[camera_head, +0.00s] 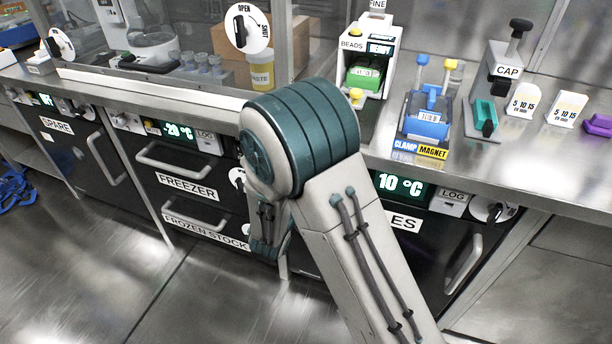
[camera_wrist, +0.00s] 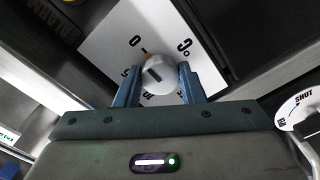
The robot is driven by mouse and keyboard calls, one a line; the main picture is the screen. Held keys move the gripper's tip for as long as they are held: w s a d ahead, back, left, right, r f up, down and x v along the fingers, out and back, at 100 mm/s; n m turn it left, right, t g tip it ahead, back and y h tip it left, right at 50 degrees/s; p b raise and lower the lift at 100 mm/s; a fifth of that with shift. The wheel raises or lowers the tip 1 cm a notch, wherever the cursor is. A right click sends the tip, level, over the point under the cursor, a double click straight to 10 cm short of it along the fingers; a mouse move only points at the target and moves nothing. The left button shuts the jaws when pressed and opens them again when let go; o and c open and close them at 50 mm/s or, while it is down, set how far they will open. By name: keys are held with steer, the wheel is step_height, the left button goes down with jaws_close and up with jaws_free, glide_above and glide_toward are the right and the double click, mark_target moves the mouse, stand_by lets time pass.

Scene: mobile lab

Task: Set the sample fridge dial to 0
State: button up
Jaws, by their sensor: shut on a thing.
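The sample fridge (camera_head: 430,245) stands under the bench right of the middle. Its label shows only "ES", the rest hidden behind my arm, and its green display (camera_head: 402,186) reads 10 °C. In the wrist view a white dial knob (camera_wrist: 158,84) with a short dark line sits on a white plate (camera_wrist: 112,52). The plate has a 0 at upper left, °C at upper right, and other marks partly hidden lower down. My gripper (camera_wrist: 159,70) is shut on the knob, one blue finger on each side. The dark line slants toward upper left, near an orange mark. In the head view my arm hides the dial.
The freezer (camera_head: 187,187), showing -20 °C, is left of my arm. A round latch plate (camera_wrist: 298,112) marked SHUT lies right of my gripper in the wrist view. The bench above holds a bead box (camera_head: 366,62), a clamp magnet rack (camera_head: 428,115) and a cap device (camera_head: 490,90).

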steer(key=o, duration=1)
steer(key=v, duration=1.3)
steer(key=shift+s+a, duration=0.1)
steer(key=shift+s, duration=0.3)
steer(key=shift+r+p, duration=0.15)
steer(key=shift+p, duration=0.15)
